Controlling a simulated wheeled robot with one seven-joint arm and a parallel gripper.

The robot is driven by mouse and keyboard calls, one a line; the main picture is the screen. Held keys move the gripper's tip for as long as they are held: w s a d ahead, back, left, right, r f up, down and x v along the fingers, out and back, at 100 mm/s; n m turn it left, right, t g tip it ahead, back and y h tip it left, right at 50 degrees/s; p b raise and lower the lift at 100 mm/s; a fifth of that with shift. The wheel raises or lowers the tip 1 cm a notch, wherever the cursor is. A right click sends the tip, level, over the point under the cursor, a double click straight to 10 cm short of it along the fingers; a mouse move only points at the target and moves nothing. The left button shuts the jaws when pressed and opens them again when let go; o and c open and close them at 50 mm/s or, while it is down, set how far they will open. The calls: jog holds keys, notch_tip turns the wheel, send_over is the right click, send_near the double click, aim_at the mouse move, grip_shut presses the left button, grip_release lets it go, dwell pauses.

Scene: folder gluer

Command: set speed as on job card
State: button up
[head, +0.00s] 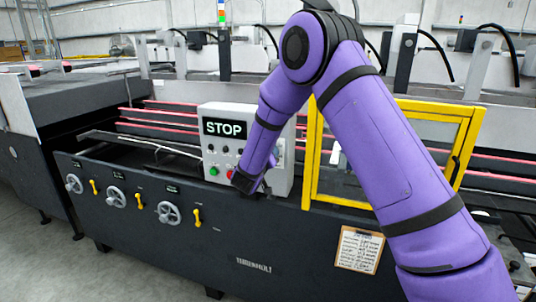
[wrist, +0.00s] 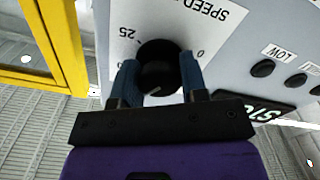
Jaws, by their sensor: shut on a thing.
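In the wrist view my gripper (wrist: 158,72) has its two blue fingers closed on the sides of a black round knob (wrist: 158,58). The knob sits on a white dial label (wrist: 208,22) that reads SPEED upside down, with 25 on the left and a 0 on the right. The knob's exact setting is hard to tell. In the head view the knob is hidden by my purple arm, in front of the grey control box (head: 213,155). The job card (head: 360,249) hangs on the dark machine front, its writing too small to read.
The box carries a STOP display (head: 225,128) and several buttons, including a green one (head: 213,171). A yellow-framed guard (head: 311,160) stands close beside the box. Handwheels (head: 169,213) and yellow levers (head: 197,217) stick out along the lower left front.

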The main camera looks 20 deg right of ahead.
jog(key=m, duration=0.5)
jog(key=shift+f, duration=0.15)
jog(key=shift+m, duration=0.3)
dwell(0.3)
jog(key=o, duration=0.9)
jog(key=shift+o, duration=0.2)
jog(key=v, duration=1.1)
